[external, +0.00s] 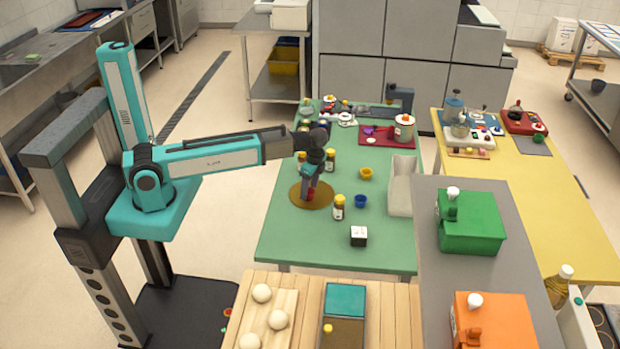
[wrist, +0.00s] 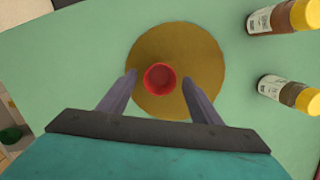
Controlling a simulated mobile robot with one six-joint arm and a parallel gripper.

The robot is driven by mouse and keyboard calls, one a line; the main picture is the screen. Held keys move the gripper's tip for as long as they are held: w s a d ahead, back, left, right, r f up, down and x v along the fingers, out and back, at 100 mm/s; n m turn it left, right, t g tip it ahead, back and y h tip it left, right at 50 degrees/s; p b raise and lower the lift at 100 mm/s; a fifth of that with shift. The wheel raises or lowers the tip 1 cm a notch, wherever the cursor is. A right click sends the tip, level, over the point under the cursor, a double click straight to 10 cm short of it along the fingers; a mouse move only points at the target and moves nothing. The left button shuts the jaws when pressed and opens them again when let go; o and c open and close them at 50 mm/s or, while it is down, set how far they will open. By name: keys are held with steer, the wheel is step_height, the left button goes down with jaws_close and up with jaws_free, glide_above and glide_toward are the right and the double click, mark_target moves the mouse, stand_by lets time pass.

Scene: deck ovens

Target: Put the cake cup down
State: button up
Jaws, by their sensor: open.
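The red cake cup (wrist: 160,79) shows in the wrist view, upright on the round golden-brown board (wrist: 205,60). My gripper (wrist: 159,84) is open, with one finger on each side of the cup and a gap to each. In the external view my gripper (external: 309,188) points down over the board (external: 325,198) on the green table (external: 285,235). The cup is mostly hidden there behind the fingers.
A black-and-white cube (external: 358,236) is nearer the front. A white tray (external: 402,185) lies at the table's right edge. The front left is clear.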

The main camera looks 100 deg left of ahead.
step_height(320, 180, up, 11)
steer(key=w+b, duration=0.1)
steer(key=b, duration=0.1)
steer(key=shift+w+d+b, duration=0.25)
steer(key=shift+d+b, duration=0.05)
steer(key=shift+b, duration=0.1)
stand_by(0.3)
steer(key=shift+f, duration=0.1)
stand_by(0.6)
steer(key=shift+s+a+f+p, duration=0.15)
steer(key=shift+f+p, duration=0.2)
steer(key=shift+f, duration=0.9)
steer(key=shift+s+f+p, duration=0.2)
steer(key=shift+f+p, duration=0.1)
steer(key=shift+f, duration=0.9)
steer(key=shift+s+a+f+p, duration=0.15)
steer(key=shift+f+p, duration=0.2)
steer(key=shift+f, duration=0.9)
steer(key=shift+o, duration=0.3)
steer(key=shift+d, duration=0.1)
